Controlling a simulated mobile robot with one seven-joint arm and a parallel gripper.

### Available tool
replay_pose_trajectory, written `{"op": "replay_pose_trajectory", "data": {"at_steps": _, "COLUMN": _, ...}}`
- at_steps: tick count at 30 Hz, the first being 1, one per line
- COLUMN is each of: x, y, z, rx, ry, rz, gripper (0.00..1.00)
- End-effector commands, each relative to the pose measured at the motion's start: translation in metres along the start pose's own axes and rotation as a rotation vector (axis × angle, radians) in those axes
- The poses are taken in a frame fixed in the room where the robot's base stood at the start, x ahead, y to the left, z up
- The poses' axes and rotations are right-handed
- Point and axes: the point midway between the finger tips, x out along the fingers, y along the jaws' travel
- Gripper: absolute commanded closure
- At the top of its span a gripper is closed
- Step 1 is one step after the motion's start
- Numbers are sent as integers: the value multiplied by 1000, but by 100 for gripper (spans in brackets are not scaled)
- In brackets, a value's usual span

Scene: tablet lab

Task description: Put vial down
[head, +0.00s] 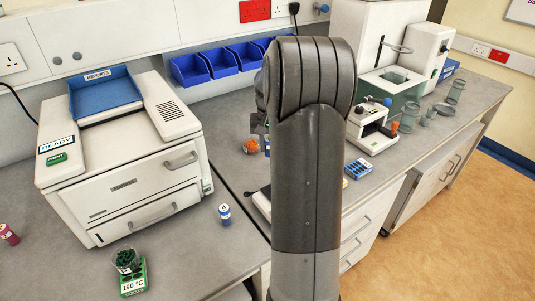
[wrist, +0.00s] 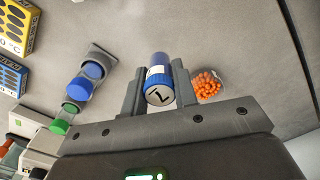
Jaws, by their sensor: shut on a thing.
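In the wrist view my gripper (wrist: 157,88) is shut on a blue vial (wrist: 158,74). One finger lies on each side of it. The vial's pale end, with a dark mark like a 2 or Z, faces the camera. In the head view my arm hides most of the gripper, and I cannot tell the held vial there. I cannot tell whether the vial touches the bench. Another vial (head: 224,214), blue and white and marked 4, stands upright on the bench right of the white machine. A red vial (head: 8,234) is at the far left.
A dish of orange tablets (wrist: 207,84) is close right of the gripper; the tablets also show in the head view (head: 251,146). The green 190 °C holder (head: 133,277) stands front left.

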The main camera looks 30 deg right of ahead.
Motion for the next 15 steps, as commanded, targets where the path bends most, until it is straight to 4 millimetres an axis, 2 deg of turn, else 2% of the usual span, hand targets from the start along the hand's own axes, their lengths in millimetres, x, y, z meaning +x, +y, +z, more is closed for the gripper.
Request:
{"op": "replay_pose_trajectory", "data": {"at_steps": 5, "x": 8, "y": -7, "z": -3, "rx": 0, "ry": -1, "rz": 0, "gripper": 96}}
{"op": "replay_pose_trajectory", "data": {"at_steps": 12, "x": 41, "y": -6, "z": -2, "rx": 0, "ry": -2, "rz": 0, "gripper": 96}}
{"op": "replay_pose_trajectory", "data": {"at_steps": 15, "x": 44, "y": -6, "z": -2, "rx": 0, "ry": 0, "rz": 0, "gripper": 96}}
